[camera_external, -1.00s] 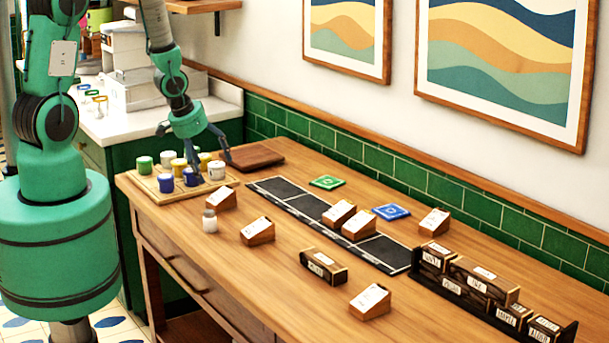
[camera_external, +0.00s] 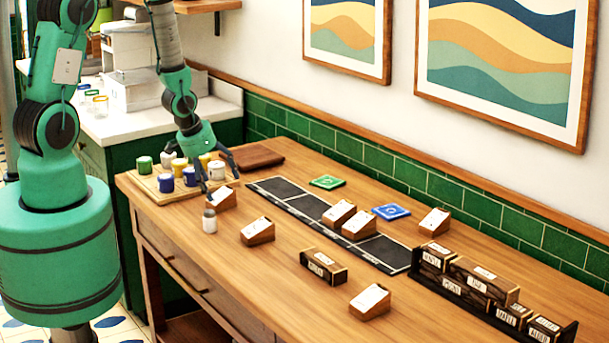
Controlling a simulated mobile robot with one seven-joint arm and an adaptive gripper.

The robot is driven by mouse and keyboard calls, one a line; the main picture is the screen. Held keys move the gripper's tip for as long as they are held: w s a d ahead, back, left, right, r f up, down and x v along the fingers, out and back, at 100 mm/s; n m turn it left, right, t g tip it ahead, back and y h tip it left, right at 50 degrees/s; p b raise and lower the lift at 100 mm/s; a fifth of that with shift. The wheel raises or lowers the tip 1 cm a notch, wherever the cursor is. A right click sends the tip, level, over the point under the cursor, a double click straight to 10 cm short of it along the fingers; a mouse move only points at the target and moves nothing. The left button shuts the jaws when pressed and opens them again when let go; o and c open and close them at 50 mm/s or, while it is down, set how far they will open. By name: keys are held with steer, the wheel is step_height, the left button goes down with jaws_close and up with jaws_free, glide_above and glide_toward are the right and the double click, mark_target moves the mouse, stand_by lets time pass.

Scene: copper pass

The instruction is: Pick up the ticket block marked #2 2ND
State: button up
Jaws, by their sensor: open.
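Several wooden ticket blocks with slanted white faces stand on the table, and their marks are too small to read, so I cannot tell which is #2 2ND. One ticket block (camera_external: 221,198) is at the left, near the cups. Others are a block (camera_external: 257,232) left of centre, two blocks (camera_external: 339,213) (camera_external: 359,226) at the black strip, one block (camera_external: 435,222) at the right and one block (camera_external: 370,302) at the front. My gripper (camera_external: 221,183) is open, fingers pointing down, just over the leftmost block. One finger overlaps that block in view; contact is unclear.
A wooden tray (camera_external: 150,185) with several coloured cups stands beside my gripper at the left. A small white jar (camera_external: 210,222) stands close in front of the leftmost block. Dark labelled boxes (camera_external: 323,267) and a black rack (camera_external: 466,297) are further right.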

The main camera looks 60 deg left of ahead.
mark_target(222, 196)
steer(key=shift+x, duration=2.55)
steer(key=shift+s+f+b, duration=0.2)
steer(key=shift+f+b, duration=0.05)
steer(key=shift+b, duration=0.1)
steer(key=shift+c, duration=0.5)
steer(key=c, duration=1.6)
steer(key=shift+r, duration=0.2)
steer(key=shift+r, duration=0.85)
step_height(222, 196, up, 2)
steer(key=shift+r+p, duration=0.1)
steer(key=shift+p, duration=0.25)
steer(key=s+d, duration=0.1)
steer(key=s, duration=0.4)
steer(key=s+d+b, duration=0.1)
steer(key=s, duration=0.4)
steer(key=s+d+r, duration=0.1)
steer(key=s+d, duration=0.1)
steer(key=s, duration=0.3)
steer(key=shift+s, duration=0.25)
